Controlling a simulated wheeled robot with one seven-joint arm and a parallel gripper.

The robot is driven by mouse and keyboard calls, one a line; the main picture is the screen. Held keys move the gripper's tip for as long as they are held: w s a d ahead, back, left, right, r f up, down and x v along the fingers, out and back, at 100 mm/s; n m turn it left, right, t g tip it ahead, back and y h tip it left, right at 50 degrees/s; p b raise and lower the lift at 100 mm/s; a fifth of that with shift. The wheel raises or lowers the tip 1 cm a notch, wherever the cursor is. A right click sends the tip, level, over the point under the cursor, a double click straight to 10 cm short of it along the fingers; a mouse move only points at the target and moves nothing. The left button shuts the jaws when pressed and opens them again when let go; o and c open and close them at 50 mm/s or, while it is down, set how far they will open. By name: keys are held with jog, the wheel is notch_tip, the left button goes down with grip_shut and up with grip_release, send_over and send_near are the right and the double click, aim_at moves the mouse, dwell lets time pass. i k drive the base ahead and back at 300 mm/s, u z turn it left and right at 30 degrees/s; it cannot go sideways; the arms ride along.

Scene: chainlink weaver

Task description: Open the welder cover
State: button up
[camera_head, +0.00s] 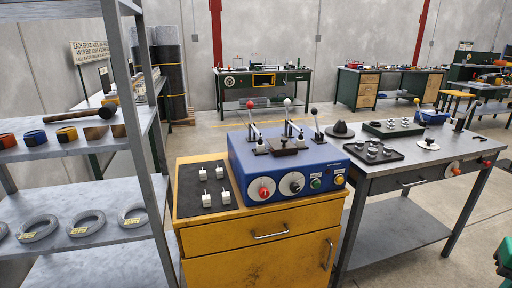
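The welder (285,165) is a blue box on top of a yellow cabinet, near the middle of the view. Its front has a red knob, a black round dial, and green and yellow buttons. Levers with red, white and black ball tops stand on its upper face. A small dark plate (287,151) lies among the levers; I cannot tell whether it is the cover, or whether the cover is open or shut. My gripper is not in view.
The yellow cabinet (255,255) carries a dark mat (188,178) with several white pieces left of the welder. A grey metal table (460,150) with trays stands close on the right. A shelf rack (140,110) stands on the left. Open floor (225,130) lies behind the cabinet.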

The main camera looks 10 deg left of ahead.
aim_at(283, 146)
jog(key=u, duration=0.4)
jog(key=k, duration=0.9)
jog(key=i, duration=0.6)
jog(key=z, duration=0.7)
jog(key=i, duration=1.1)
jog(key=u, duration=0.6)
jog(key=i, duration=0.55)
jog(key=u, duration=0.4)
